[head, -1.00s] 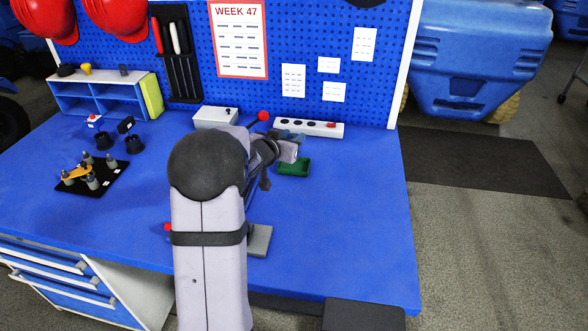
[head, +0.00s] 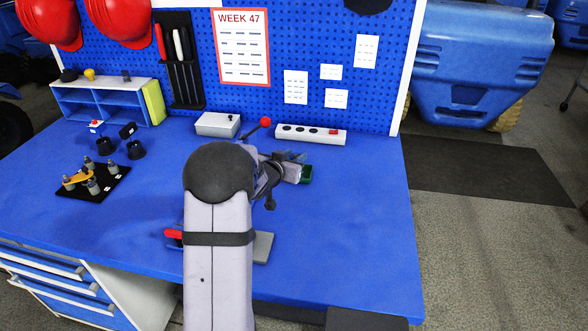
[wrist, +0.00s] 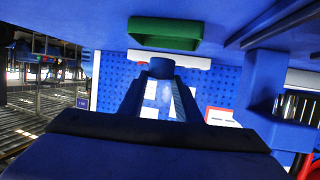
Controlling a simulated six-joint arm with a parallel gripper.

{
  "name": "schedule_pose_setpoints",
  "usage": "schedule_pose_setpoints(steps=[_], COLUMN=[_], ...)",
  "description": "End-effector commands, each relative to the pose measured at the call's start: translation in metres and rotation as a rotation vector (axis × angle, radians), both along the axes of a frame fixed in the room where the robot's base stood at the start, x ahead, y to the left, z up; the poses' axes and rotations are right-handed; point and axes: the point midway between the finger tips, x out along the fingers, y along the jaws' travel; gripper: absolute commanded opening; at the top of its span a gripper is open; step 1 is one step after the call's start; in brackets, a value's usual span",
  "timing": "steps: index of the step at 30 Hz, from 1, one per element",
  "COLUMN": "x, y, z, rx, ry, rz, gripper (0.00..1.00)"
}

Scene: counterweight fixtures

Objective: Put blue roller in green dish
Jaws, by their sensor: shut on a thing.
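The green dish (head: 306,174) is on the blue bench at right of centre, partly covered by my arm in the head view. It also shows whole in the wrist view (wrist: 165,44), at the top. My gripper (wrist: 160,84) is shut on the blue roller (wrist: 160,67), whose end shows dark blue between the fingertips. In the head view my gripper (head: 292,166) is beside or above the dish; its height over it is hard to tell. The roller cannot be made out there.
A power strip (head: 310,134) and a grey box with a red-knobbed lever (head: 217,125) stand behind along the pegboard. A black board with grey pegs (head: 92,182) and black cups (head: 136,150) are at left. A grey plate (head: 263,247) lies near my arm. The bench's right side is clear.

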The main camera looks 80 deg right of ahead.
Motion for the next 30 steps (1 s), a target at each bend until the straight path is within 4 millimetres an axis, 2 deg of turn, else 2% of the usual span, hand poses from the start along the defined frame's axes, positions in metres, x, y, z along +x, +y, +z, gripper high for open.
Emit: schedule_pose_setpoints(steps=[7,17,30], x=[0.0,0.0,0.0], y=[0.0,0.0,0.0], z=[-0.005,-0.038,-0.044], rx=[-0.001,0.0,-0.002], ry=[0.0,0.001,-0.001], rz=[0.0,0.0,0.0], gripper=[0.02,0.02,0.02])
